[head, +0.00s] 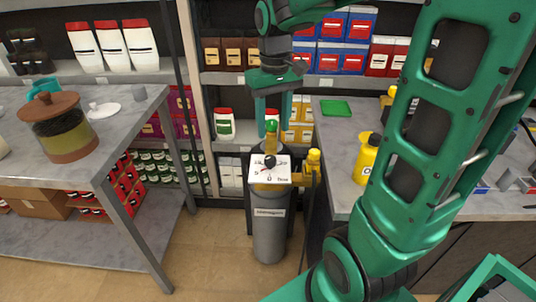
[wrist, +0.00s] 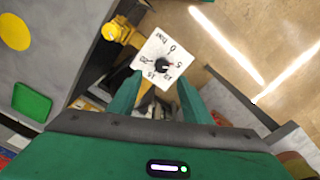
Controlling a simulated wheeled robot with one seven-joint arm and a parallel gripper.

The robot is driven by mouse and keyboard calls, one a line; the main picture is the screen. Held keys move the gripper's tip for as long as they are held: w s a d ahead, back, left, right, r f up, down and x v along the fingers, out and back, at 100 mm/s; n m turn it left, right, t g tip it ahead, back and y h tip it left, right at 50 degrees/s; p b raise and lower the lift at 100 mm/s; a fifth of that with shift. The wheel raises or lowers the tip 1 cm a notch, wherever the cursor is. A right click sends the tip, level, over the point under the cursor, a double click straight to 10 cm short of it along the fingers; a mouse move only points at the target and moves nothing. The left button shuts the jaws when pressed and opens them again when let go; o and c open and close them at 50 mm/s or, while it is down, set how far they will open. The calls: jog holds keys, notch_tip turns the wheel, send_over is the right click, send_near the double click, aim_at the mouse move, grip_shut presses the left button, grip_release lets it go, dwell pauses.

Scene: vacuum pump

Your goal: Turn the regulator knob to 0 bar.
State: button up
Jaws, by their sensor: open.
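The vacuum pump is a grey cylinder (head: 269,235) standing on the floor between two tables. On its top is a tilted white dial plate (head: 282,177) with printed numbers and "bar". A black regulator knob (head: 270,161) sits on the plate; it also shows in the wrist view (wrist: 163,66). A small red mark by the knob seems to lie on the side of the 5, but its exact reading is too small to tell. My gripper (head: 272,118) is open above and behind the dial. In the wrist view the dial plate (wrist: 160,46) lies beyond my empty fingertips (wrist: 159,80), apart from them.
The left table (head: 120,130) and right counter (head: 335,140) flank the pump. Stocked shelves (head: 230,78) stand behind. Floor in front is clear.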

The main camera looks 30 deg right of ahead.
aim_at(270, 157)
jog(key=f, duration=1)
jog(key=shift+w+a+f, duration=0.2)
jog(key=shift+w+f, duration=0.15)
jog(key=shift+f, duration=0.05)
jog(key=shift+c, duration=0.7)
jog(key=c, duration=0.9)
